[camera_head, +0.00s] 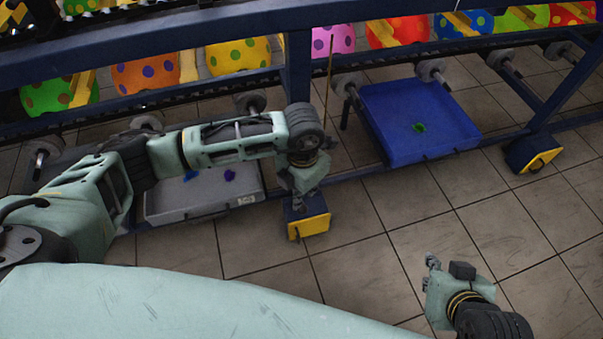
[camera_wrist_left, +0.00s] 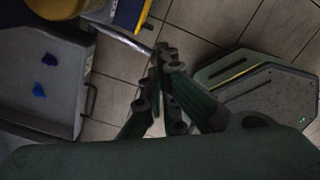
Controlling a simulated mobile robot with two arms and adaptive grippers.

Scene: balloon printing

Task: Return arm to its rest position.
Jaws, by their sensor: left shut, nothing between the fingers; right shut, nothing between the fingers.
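My left arm comes in from the left in the head view and bends down at the wrist. My left gripper (camera_head: 297,203) hangs in front of the rack, near a yellow-and-blue block at the rack's foot. In the left wrist view the left gripper (camera_wrist_left: 166,60) has its fingers together with nothing between them, above the tiled floor. My right gripper (camera_head: 431,264) is at the lower right of the head view, over bare floor. It is shut and empty. Most of the right arm is out of view.
A blue tray (camera_head: 402,135) holds a small green piece. A grey tray (camera_head: 165,205) holds blue and purple pieces and also shows in the left wrist view (camera_wrist_left: 25,100). Dotted balloons (camera_head: 240,55) line the dark blue rack (camera_head: 297,75). The yellow-fronted block (camera_head: 310,228) stands close by. Right floor is clear.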

